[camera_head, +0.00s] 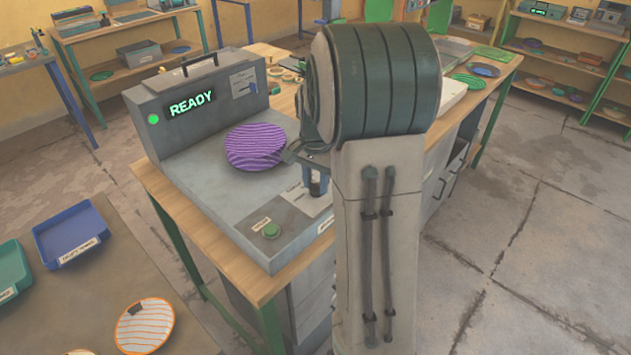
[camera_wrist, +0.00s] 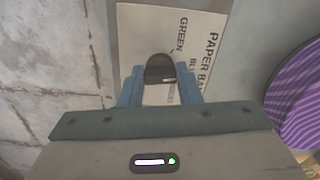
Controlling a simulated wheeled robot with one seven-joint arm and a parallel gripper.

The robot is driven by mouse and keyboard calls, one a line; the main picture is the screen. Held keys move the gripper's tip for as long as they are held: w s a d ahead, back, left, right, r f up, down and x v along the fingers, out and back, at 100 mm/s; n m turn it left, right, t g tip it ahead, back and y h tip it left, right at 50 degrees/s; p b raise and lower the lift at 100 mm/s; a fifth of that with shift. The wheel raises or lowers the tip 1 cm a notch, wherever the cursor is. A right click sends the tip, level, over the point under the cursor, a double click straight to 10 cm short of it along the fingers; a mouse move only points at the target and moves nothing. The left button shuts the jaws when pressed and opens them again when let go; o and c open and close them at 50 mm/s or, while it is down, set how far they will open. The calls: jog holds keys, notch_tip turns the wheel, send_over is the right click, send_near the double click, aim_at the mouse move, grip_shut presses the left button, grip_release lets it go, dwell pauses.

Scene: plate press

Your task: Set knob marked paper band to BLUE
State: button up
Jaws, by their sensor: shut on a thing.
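The knob marked paper band (camera_wrist: 160,68) is a dark rounded knob on a pale label plate (camera_wrist: 140,25) in the wrist view. The plate reads "PAPER BA", "GREEN" and "BL", with the rest covered or cut off. My gripper (camera_wrist: 160,90) is shut on the knob, with a blue finger on each side of it. In the head view my gripper (camera_head: 316,183) reaches down to the label plate (camera_head: 305,199) on the press top, and my arm hides part of it. Which word the knob points at cannot be told clearly.
A purple striped plate (camera_head: 256,147) lies on the press (camera_head: 205,160) close to my gripper. The press display (camera_head: 190,103) reads READY. A green button (camera_head: 271,230) sits at the front corner. A blue tray (camera_head: 71,235) and an orange-rimmed plate (camera_head: 145,326) are on the near table.

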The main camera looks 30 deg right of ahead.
aim_at(316, 184)
jog(key=shift+m, duration=0.8)
jog(key=o, duration=1)
jog(key=shift+r, duration=0.15)
notch_tip(316, 184, up, 14)
jog(key=shift+f, duration=0.2)
